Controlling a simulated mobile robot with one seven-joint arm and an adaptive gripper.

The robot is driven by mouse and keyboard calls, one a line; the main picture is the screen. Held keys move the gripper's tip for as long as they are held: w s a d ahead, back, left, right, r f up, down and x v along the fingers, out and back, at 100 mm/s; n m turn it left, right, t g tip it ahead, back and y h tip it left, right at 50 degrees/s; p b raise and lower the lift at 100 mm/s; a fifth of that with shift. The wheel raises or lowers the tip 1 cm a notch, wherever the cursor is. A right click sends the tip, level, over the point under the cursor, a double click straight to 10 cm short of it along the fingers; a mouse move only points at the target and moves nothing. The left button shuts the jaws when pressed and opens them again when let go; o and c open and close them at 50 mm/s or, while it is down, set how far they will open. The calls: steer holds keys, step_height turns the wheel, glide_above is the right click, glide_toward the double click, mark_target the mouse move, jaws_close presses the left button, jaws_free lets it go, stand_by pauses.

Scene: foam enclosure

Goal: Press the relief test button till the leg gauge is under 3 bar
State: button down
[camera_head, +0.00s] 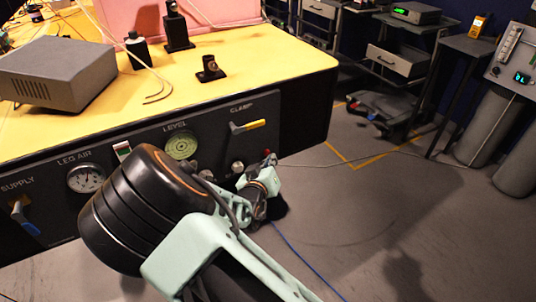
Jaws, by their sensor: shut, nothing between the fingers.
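The leg air gauge (86,178) is a round white dial on the dark front panel (50,165), at the left. Its needle is too small to read. No label for the relief test button is readable. A small red part (267,153) shows on the panel just above my gripper, but I cannot tell whether it is that button. My gripper (262,184) is shut and empty, at the lower right of the panel below the clamp lever. My black and mint arm hides part of the panel, and I cannot tell whether the fingertips touch anything.
The green level dial (181,145), yellow-tipped clamp lever (248,126) and blue supply handle (27,222) are on the panel. A grey box (58,72) and black fixtures stand on the yellow tabletop (270,75).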

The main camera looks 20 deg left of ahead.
steer(key=shift+w+a, duration=0.3)
steer(key=shift+a, duration=0.1)
stand_by(1.1)
steer(key=shift+s+d, duration=0.6)
steer(key=shift+d, duration=0.1)
steer(key=shift+s+d+p, duration=0.35)
steer(key=shift+s+d, duration=1.3)
steer(key=shift+d, duration=0.3)
steer(key=shift+w, duration=0.1)
